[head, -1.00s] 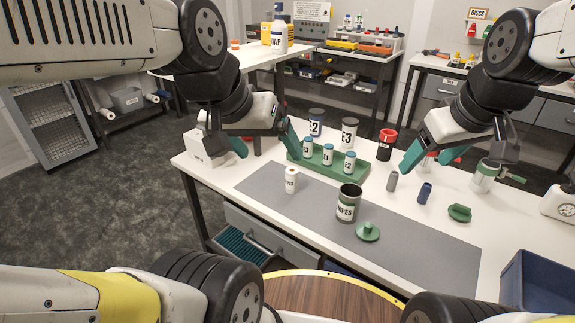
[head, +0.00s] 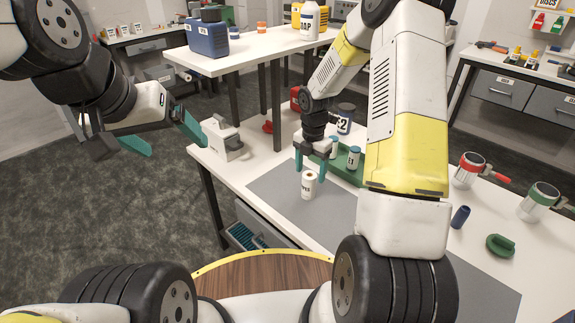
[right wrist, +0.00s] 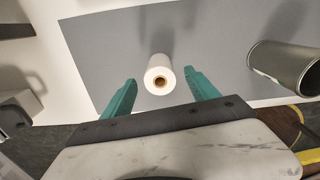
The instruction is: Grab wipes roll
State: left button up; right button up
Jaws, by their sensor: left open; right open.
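The wipes roll (head: 309,185) is a small white upright cylinder on the grey mat (head: 285,187). In the right wrist view the roll (right wrist: 159,75) shows its brown core hole, in line with the gap between the fingers. My right gripper (head: 313,166) is open, its teal fingers pointing down just above and behind the roll; it is empty. In the right wrist view my right gripper (right wrist: 160,86) has a finger to each side of the roll, apart from it. My left gripper (head: 163,138) is open and empty, off the table's left side.
An open metal canister (right wrist: 288,66) lies to the right of the roll in the right wrist view; my arm hides it in the head view. A green rack (head: 345,163) with small bottles stands behind the gripper. A white device (head: 223,140) stands at the left corner.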

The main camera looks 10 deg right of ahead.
aim_at(309, 187)
jog(key=shift+f, duration=0.2)
notch_tip(309, 187, down, 8)
jog(key=shift+a+r, duration=0.1)
jog(key=shift+r, duration=0.1)
jog(key=c, duration=1.5)
jog(key=shift+r, duration=0.15)
